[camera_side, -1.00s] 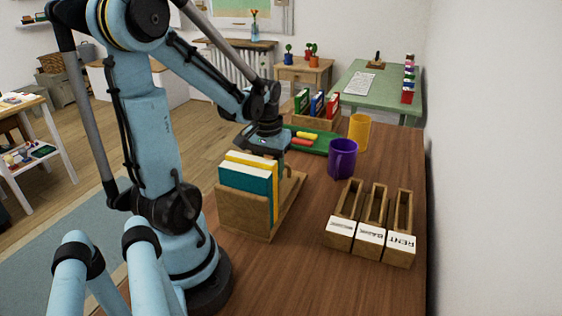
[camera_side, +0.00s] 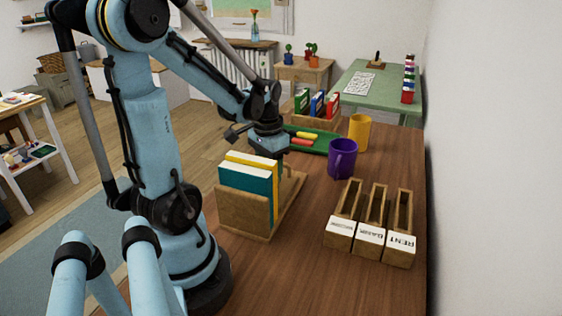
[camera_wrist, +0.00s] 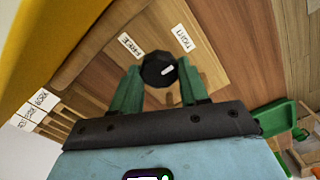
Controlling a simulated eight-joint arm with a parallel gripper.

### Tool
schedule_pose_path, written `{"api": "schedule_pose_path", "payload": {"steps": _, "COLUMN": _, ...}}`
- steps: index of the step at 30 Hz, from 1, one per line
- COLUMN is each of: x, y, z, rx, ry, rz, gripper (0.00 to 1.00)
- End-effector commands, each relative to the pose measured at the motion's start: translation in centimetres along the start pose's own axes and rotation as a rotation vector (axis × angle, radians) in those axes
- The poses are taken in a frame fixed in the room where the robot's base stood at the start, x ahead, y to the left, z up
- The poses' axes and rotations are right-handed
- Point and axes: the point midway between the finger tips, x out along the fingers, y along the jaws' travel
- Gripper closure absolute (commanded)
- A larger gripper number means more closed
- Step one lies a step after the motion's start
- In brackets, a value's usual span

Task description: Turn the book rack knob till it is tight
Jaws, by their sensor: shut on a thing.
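The wooden book rack (camera_side: 243,212) stands on the brown table and holds a teal book (camera_side: 245,178) and a yellow book (camera_side: 254,159). In the wrist view the dark round knob (camera_wrist: 155,66) sits on the rack's wood, with a white mark pointing right. A label reading TIGHT (camera_wrist: 183,38) lies above and right of it; a second label (camera_wrist: 130,45), apparently FREE, lies above and left. My gripper (camera_wrist: 158,71) is shut on the knob, one green finger on each side. In the side view the books and rack hide the fingertips and knob.
Three labelled wooden trays (camera_side: 369,233) stand right of the rack. A purple mug (camera_side: 342,158) and a yellow mug (camera_side: 359,132) stand behind. A green tray (camera_side: 318,145) and a box of binders (camera_side: 316,112) lie beyond my gripper. The table's front right is clear.

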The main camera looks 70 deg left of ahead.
Motion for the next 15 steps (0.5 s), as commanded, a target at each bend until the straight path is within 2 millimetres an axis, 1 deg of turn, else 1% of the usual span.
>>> {"api": "schedule_pose_path", "payload": {"steps": 7, "x": -0.02, "y": -0.01, "z": -0.02, "rx": 0.002, "ry": 0.000, "rz": 0.000, "gripper": 0.87}}
{"api": "schedule_pose_path", "payload": {"steps": 8, "x": -0.02, "y": -0.01, "z": -0.02, "rx": 0.002, "ry": 0.000, "rz": 0.000, "gripper": 0.53}}
{"api": "schedule_pose_path", "payload": {"steps": 12, "x": -0.01, "y": 0.00, "z": -0.01, "rx": 0.001, "ry": 0.000, "rz": 0.000, "gripper": 0.32}}
{"api": "schedule_pose_path", "payload": {"steps": 15, "x": -0.01, "y": 0.00, "z": 0.00, "rx": 0.001, "ry": 0.000, "rz": 0.000, "gripper": 0.30}}
